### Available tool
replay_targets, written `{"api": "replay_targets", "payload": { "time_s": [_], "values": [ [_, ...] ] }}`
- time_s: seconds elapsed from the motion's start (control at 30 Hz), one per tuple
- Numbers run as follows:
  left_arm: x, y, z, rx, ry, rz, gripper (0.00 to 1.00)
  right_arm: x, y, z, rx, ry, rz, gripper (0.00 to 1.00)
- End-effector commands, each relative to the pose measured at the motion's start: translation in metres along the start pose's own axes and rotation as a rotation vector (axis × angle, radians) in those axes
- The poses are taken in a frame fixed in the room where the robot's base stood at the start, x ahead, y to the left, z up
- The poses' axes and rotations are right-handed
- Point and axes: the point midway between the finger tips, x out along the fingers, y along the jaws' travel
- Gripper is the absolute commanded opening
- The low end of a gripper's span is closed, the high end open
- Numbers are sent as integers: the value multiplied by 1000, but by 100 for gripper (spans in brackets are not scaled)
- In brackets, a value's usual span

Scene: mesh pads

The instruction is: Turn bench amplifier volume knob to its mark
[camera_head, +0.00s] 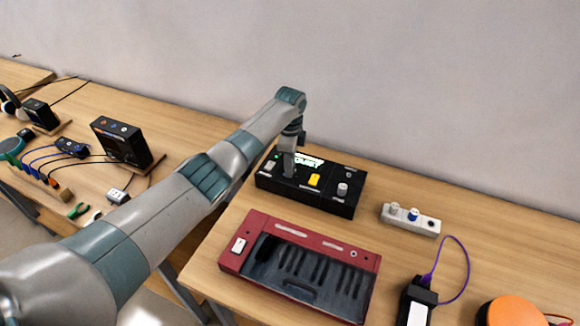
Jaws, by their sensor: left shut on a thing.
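The bench amplifier, a low black box (327,200), stands on the wooden table near the wall. It has a lit green-white display (308,161), a yellow piece (314,180) and a pale knob (343,188) on its top. My left arm reaches in from the left, and my left gripper (288,174) points down onto the amplifier's top, left of the yellow piece. It is shut on what seems to be the volume knob, which the fingers hide. The knob's mark cannot be made out. My right gripper is not in view.
A red keyboard (232,258) lies in front of the amplifier. A white strip with knobs (424,226) is to its right. A black device (416,296) with a purple cable and an orange disc (513,313) are at front right. Another table holds cables and a black box (121,142).

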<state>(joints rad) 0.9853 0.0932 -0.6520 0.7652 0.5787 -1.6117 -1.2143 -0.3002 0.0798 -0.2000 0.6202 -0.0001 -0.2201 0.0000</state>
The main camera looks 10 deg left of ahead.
Motion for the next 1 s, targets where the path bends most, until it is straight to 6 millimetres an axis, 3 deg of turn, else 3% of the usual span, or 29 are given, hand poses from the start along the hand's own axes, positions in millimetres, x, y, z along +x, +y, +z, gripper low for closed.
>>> {"api": "replay_targets", "payload": {
  "time_s": [0.5,1.0],
  "values": [
    [-2,-2,-1,386,1,-5,0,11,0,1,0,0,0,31],
    [-2,-2,-1,454,1,-4,0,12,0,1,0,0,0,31]
  ]
}}
